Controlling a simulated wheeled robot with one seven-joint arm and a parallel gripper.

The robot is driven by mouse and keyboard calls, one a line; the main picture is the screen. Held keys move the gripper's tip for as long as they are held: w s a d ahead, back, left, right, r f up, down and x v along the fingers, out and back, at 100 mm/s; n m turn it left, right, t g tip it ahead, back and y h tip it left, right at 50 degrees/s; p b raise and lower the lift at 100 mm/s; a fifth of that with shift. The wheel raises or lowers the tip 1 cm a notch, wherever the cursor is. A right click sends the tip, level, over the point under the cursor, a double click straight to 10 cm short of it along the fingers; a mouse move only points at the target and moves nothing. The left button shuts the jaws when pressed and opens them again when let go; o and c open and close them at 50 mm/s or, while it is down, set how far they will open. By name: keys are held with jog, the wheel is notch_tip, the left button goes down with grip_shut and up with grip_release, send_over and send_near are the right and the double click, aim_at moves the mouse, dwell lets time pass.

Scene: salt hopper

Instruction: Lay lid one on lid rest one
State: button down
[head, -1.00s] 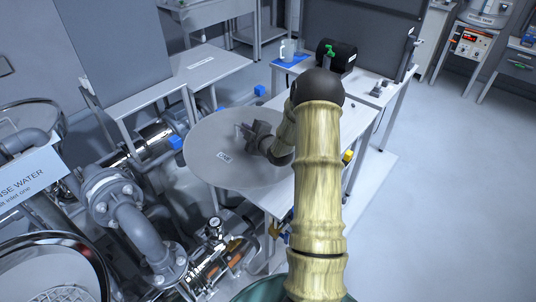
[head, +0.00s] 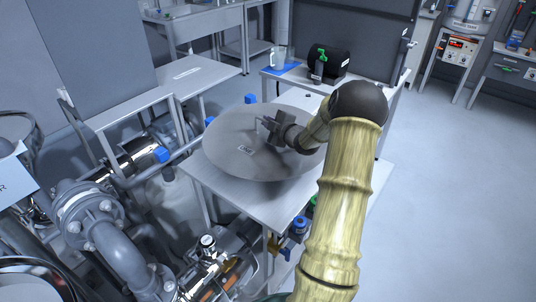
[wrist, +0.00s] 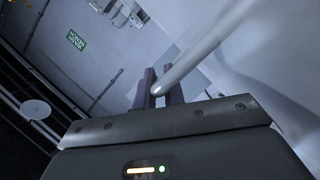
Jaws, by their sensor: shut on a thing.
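Lid one, a wide grey round disc with a small label (head: 230,155), is held in the head view over the near end of a pale table (head: 228,198). The label is too small to read surely. My gripper (head: 268,127) is shut on the lid's bar handle, above the disc. In the wrist view, my gripper's fingers (wrist: 160,88) close around the pale handle bar (wrist: 195,55). The lid hides much of the table top, and I cannot tell whether it touches. No marking readable as lid rest one shows.
A black cylinder (head: 333,62) and a pale jug (head: 279,57) on a blue mat stand at the table's far end. Another bench (head: 150,93) with a label is at left. Pipes and a flanged elbow (head: 90,205) crowd the lower left. Open floor (head: 450,200) lies at right.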

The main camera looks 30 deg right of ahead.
aim_at(288, 154)
notch_tip(288, 154, down, 6)
jog(key=shift+r, duration=0.15)
dwell(0.3)
jog(key=shift+w+f, duration=0.1)
jog(key=shift+f, duration=1.85)
jog(key=c, duration=1.8)
grip_release()
jog(key=shift+f, duration=0.15)
jog(key=o, duration=0.3)
jog(key=v, duration=1.2)
jog(key=shift+b, duration=0.35)
